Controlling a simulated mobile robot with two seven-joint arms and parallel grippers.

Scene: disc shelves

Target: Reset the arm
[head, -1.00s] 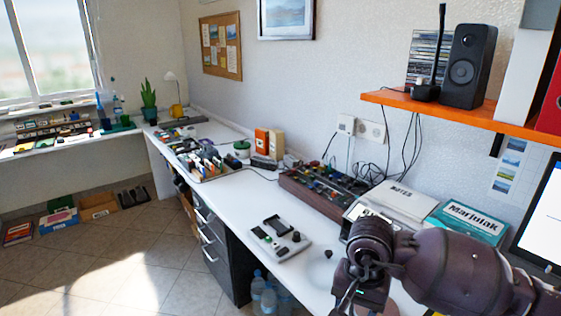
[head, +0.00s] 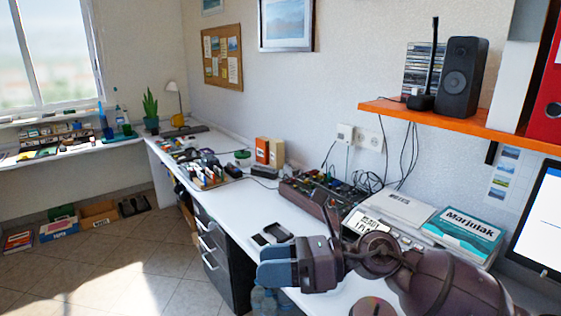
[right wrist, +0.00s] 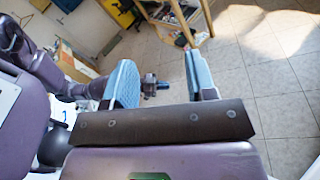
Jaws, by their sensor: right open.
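My right arm comes in from the lower right in the head view. Its gripper (head: 268,272) is over the front edge of the white desk (head: 262,217), with its blue fingers toward the left. In the right wrist view the two blue-padded fingers (right wrist: 162,85) are wide apart with nothing held between them; floor and items far below show through the gap. My left gripper does not show in the head view. Purple links of mine show at the left of the right wrist view.
Near the arm, the desk bears a dark-topped device (head: 272,234), a dark mixer-like box (head: 310,197), a grey book (head: 398,208) and a teal Marjulak box (head: 462,236). An orange shelf (head: 385,107) with a speaker (head: 463,78) hangs above. Tiled floor (head: 135,270) is open at left.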

